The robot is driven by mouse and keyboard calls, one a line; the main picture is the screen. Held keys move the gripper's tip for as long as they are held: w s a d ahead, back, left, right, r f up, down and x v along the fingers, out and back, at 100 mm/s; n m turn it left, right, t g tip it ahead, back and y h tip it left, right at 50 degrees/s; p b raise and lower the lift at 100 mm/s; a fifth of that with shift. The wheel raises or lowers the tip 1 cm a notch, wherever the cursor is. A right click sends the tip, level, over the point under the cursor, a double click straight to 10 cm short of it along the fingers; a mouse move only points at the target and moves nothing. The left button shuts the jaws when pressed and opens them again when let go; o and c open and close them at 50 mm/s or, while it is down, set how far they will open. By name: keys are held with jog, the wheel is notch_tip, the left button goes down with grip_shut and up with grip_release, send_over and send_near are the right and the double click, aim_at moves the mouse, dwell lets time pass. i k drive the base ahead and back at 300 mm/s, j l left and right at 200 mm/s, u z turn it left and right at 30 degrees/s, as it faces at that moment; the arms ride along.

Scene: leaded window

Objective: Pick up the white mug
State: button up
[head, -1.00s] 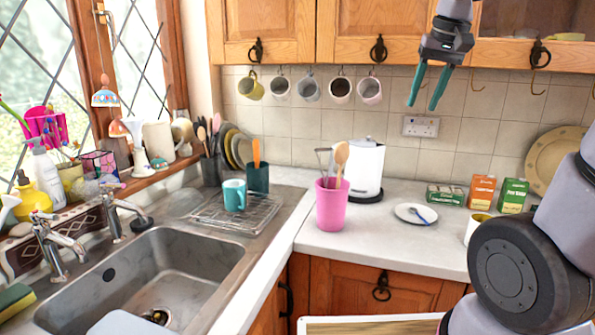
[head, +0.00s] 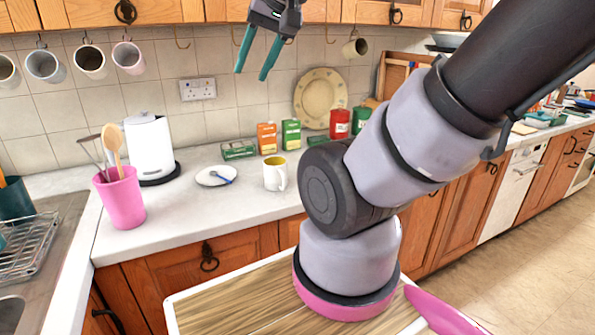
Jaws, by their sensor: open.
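A white mug (head: 275,173) with a yellow inside stands upright on the white countertop, its handle at its right. It is just left of my arm and fully in view. My gripper (head: 253,76) is open and empty, its two teal fingers pointing down. It hangs in front of the tiled wall, higher in the picture than the mug and well apart from it. Other mugs hang from hooks under the cabinets: a white one (head: 128,57), a white one with a dark inside (head: 89,62), a pale grey one (head: 44,66) and a cream one (head: 355,47).
A white plate (head: 208,177) with a blue utensil lies left of the mug. Small boxes, green (head: 291,134) and orange (head: 267,138), stand behind it. A white kettle (head: 149,150) and a pink utensil pot (head: 120,198) are further left. The counter before the plate is clear.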

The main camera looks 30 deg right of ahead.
aim_at(274, 167)
jog(key=z, duration=0.55)
jog(key=u, duration=0.4)
jog(key=l+u, duration=0.5)
jog(key=k+l+u, duration=0.15)
jog(key=l+u, duration=0.3)
jog(key=k+l+u, duration=0.15)
jog(key=l, duration=0.35)
jog(key=k+l+u, duration=0.1)
jog(key=k+l, duration=0.2)
jog(key=l, duration=0.15)
jog(key=k+l+u, duration=0.15)
jog(key=l, duration=0.3)
jog(key=k+l+u, duration=0.1)
jog(key=k+l, duration=0.7)
jog(key=l, duration=0.25)
